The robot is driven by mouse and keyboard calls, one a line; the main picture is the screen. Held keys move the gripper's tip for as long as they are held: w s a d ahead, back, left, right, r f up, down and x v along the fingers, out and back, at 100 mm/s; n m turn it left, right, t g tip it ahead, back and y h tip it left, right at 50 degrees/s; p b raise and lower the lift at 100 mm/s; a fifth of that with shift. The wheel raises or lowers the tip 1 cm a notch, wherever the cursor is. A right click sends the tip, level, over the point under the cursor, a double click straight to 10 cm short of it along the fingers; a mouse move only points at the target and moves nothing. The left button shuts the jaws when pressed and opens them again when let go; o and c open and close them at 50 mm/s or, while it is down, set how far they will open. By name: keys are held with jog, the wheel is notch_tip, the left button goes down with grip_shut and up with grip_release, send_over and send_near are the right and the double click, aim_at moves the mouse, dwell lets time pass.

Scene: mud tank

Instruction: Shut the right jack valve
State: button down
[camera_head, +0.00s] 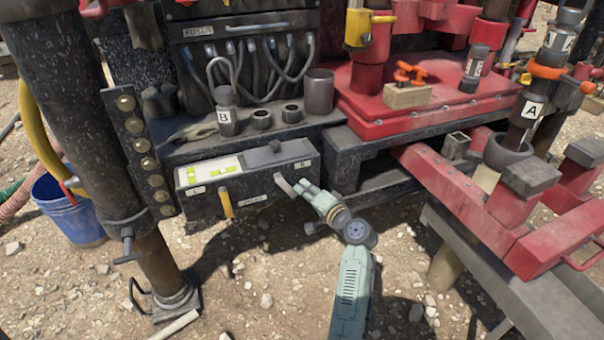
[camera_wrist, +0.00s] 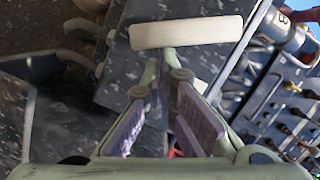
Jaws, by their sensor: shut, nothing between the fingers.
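A dark grey valve box (camera_head: 258,182) is fixed under the front of the bench, with small white label plates. A yellow lever (camera_head: 227,203) hangs down from its left part. A pale grey lever (camera_head: 286,187), apparently the right jack valve, sits at its right end and slants. The same pale lever (camera_wrist: 186,32) lies across the top of the wrist view as a thick bar, just beyond my fingertips. My gripper (camera_head: 304,187) is beside this lever, on its right. Its fingers (camera_wrist: 162,82) are shut and empty. I cannot tell whether they touch the lever.
A level with green vials (camera_head: 210,172) lies on the box's left top. A red frame (camera_head: 440,185) stands to the right, and a thick black leg (camera_head: 75,95) and blue bucket (camera_head: 68,212) to the left. Gravel ground in front is mostly open.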

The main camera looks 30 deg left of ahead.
aim_at(294, 195)
jog(key=f+m, duration=0.1)
jog(key=s+a+f+m+y+b, duration=0.1)
jog(key=m, duration=0.1)
jog(key=shift+s+f+m, duration=0.1)
jog(key=shift+m, duration=0.2)
jog(key=shift+s+a+f+b, duration=0.15)
jog(key=shift+s+a+b, duration=0.1)
jog(key=shift+b, duration=0.2)
jog(key=shift+a, duration=0.1)
